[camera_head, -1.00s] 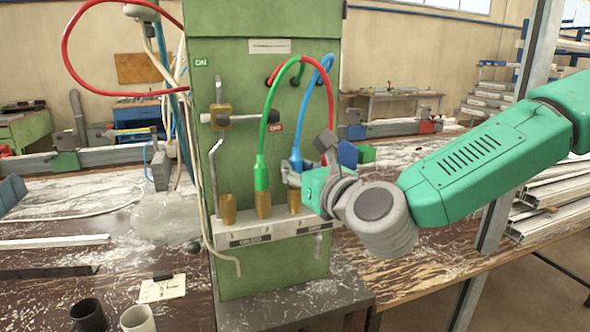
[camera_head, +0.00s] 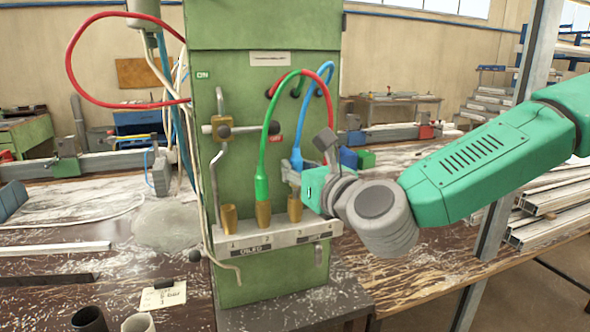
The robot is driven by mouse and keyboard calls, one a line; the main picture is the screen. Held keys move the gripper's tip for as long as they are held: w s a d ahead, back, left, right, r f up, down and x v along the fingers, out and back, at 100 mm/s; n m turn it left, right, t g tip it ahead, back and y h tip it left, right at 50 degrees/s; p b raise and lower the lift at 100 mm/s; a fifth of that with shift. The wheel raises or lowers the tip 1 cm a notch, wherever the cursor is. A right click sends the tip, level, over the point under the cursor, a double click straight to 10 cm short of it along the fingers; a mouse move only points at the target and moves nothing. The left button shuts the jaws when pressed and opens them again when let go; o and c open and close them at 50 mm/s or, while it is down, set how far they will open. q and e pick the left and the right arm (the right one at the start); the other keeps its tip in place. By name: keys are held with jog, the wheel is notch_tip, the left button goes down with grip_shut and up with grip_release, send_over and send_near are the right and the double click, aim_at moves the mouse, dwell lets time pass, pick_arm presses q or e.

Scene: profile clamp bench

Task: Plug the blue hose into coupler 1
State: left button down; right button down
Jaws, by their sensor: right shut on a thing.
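The blue hose (camera_head: 312,75) arches out of the green cabinet and down to its blue end (camera_head: 298,160). My right gripper (camera_head: 291,172) is shut on the blue hose's end, just above the right-hand brass coupler, coupler 3 (camera_head: 295,210). My fingers cover the hose's lower tip, so I cannot tell whether it touches that coupler. Coupler 1 (camera_head: 229,218), at the left of the pale numbered bar (camera_head: 280,236), is upright with nothing in it. The green hose (camera_head: 262,150) runs down into the middle coupler, coupler 2 (camera_head: 263,213). My left gripper is not in view.
The green hose arches close to the blue one, between my gripper and coupler 1. A valve with a grey lever (camera_head: 245,129) stands out above coupler 1. A red hose (camera_head: 70,70) loops at the upper left. Dark and pale cups (camera_head: 137,322) stand at the lower left.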

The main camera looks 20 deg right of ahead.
jog(key=shift+r+p, duration=0.4)
jog(key=shift+r, duration=0.3)
jog(key=shift+r, duration=0.1)
jog(key=shift+s, duration=0.1)
jog(key=s+b, duration=0.1)
jog(key=s, duration=0.6)
jog(key=shift+s+d, duration=0.15)
jog(key=shift+s, duration=0.15)
dwell(0.9)
jog(key=b, duration=0.3)
send_near(218, 161)
jog(key=shift+s+a, duration=0.8)
jog(key=shift+a, duration=0.05)
dwell(0.8)
jog(key=shift+w, duration=0.15)
jog(key=shift+w, duration=3.9)
